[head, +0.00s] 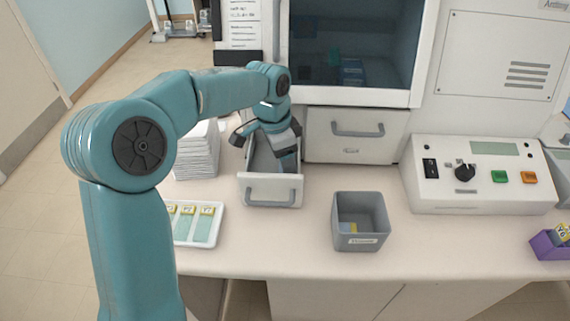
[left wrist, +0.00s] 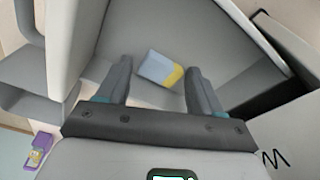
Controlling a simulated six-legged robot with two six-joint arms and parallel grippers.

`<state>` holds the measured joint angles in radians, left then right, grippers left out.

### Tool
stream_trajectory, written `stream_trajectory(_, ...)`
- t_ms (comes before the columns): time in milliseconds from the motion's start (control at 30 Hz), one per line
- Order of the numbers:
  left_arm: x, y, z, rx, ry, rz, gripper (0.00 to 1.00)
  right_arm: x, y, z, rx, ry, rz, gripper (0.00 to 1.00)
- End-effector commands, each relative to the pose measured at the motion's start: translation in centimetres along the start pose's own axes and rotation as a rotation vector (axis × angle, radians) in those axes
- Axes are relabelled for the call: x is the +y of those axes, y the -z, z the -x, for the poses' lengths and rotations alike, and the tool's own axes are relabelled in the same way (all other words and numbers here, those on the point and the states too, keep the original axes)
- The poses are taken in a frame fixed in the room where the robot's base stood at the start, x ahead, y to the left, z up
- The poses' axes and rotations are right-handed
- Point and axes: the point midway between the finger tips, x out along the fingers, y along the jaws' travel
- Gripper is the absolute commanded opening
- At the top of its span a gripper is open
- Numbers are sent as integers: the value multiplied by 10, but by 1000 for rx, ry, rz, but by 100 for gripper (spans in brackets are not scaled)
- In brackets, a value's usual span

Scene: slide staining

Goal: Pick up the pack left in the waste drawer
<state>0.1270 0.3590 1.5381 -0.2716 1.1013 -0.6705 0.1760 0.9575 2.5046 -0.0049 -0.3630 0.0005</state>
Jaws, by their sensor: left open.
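The waste drawer (head: 270,190) is pulled out at the front of the machine, left of the closed drawer, and its grey inside shows in the left wrist view (left wrist: 205,35). A small blue-grey and yellow pack (left wrist: 158,68) lies on the drawer floor. In the left wrist view it appears between and beyond the fingertips of my left gripper (left wrist: 158,75). In the head view my left gripper (head: 265,140) is over the drawer's back part, pointing down. It is open and empty, and the pack is hidden there. My right gripper is not in view.
A white slide tray (head: 197,238) and a white stack (head: 196,155) are to the left. A control box (head: 480,195) and a purple holder (head: 549,247) stand right.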

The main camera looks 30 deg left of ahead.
Motion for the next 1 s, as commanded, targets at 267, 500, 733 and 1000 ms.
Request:
stream_trajectory(267, 0, 0, 0, -1, -1, 0, 26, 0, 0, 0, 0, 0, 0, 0)
stream_trajectory(500, 0, 0, 0, -1, -1, 0, 26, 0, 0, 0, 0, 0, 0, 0)
stream_trajectory(733, 0, -1, 16, 2, 1, 0, 26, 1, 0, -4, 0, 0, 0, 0)
stream_trajectory(1000, 0, 6, 61, 3, 2, -1, 26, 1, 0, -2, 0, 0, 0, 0)
